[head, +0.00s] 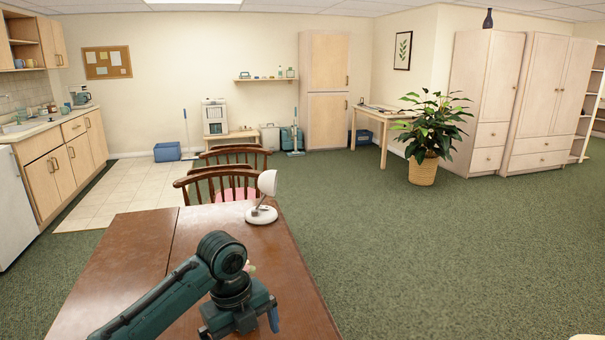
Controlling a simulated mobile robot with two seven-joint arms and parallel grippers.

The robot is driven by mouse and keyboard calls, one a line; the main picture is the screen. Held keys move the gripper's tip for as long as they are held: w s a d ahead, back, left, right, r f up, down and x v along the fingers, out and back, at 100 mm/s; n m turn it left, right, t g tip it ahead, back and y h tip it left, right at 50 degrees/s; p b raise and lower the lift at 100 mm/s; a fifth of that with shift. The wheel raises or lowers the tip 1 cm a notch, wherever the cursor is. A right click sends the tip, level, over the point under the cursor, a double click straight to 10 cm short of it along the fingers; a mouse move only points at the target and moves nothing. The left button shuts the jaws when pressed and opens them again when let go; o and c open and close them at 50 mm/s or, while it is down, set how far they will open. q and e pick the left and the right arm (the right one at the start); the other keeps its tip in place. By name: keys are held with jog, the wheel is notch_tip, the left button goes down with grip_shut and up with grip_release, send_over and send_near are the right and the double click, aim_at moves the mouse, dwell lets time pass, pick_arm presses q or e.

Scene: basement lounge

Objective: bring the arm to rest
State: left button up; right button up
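My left arm comes in from the bottom left and reaches over the brown wooden table (130,262). My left gripper (240,317) is low over the table near its right side, at the bottom of the view. The wrist hides most of it, so I cannot tell whether its fingers are open or shut. A small blue part shows at its right side, and I cannot tell what it is. My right gripper is not in view.
A white desk lamp (262,214) stands on the table's far end, beyond my arm. Two wooden chairs (215,180) stand behind that end. A small pale object (250,267) shows partly behind my wrist.

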pick_arm(q)
jog(key=s+f+n, duration=0.3)
jog(key=s+n, duration=0.1)
jog(key=s+d+f+n+t+h, duration=0.1)
jog(key=s+f+n, duration=0.2)
jog(key=s, duration=0.1)
jog(key=s+f+n+h, duration=0.1)
jog(key=s+f+n, duration=0.2)
jog(key=s+n, duration=0.1)
jog(key=shift+s+d+f+n+t, duration=0.1)
jog(key=shift+s+d+n+t, duration=0.1)
jog(key=shift+d+n+t, duration=0.15)
jog(key=s+a+f+n+t+y, duration=0.1)
jog(key=s+a+n+t+y, duration=0.15)
jog(key=s+a+n, duration=1.1)
jog(key=w+d+f+t+h+p, duration=0.2)
jog(key=w+d+t, duration=0.3)
jog(key=d, duration=0.3)
jog(key=shift+w+f+t+h+p, duration=0.35)
jog(key=shift+f+t+p, duration=0.25)
jog(key=shift+p, duration=0.15)
